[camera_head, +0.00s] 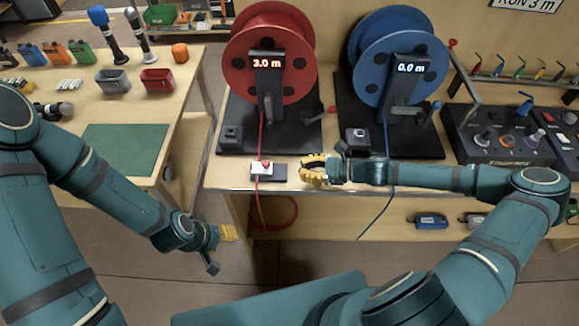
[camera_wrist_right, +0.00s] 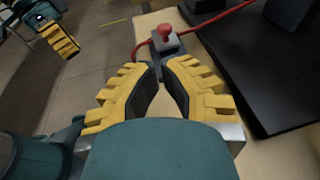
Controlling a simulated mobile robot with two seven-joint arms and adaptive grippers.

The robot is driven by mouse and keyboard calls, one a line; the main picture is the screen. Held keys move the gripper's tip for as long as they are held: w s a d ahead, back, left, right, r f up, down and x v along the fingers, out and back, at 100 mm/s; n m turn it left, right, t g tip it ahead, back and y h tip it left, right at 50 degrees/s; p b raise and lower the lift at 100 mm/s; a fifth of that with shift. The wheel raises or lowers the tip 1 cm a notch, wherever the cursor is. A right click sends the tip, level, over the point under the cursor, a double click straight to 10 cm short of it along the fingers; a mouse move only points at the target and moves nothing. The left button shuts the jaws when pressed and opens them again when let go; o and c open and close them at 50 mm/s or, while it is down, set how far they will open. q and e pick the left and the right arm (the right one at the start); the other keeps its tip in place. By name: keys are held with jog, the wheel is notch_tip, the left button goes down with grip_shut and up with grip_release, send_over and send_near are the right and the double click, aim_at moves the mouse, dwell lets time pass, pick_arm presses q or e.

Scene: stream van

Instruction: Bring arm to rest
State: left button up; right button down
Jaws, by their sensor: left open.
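My left arm hangs low on the left, and its gripper (camera_head: 228,234) is open and empty over the floor in front of the workbench. It also shows at the top left of the right wrist view (camera_wrist_right: 65,45). My right arm reaches in from the right, and its gripper (camera_head: 308,170) is low over the workbench's front edge.
A red reel (camera_head: 240,75) reading 3.0 m and a blue reel (camera_head: 362,65) reading 0.0 m stand on the workbench (camera_head: 215,180). Red and blue lines hang over its front edge. A control panel (camera_head: 500,145) is at right. A side table (camera_head: 180,85) holds bins and tools.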

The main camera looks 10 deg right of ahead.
jog(key=shift+v, duration=2.3)
jog(key=s+a+f+n+g+h, duration=0.2)
jog(key=s+a+n+h, duration=0.3)
jog(key=n, duration=0.5)
jog(key=s+a+f+n+g+h, duration=0.2)
jog(key=s+a+f+n+h, duration=0.3)
jog(key=n, duration=0.6)
jog(key=shift+s, duration=0.25)
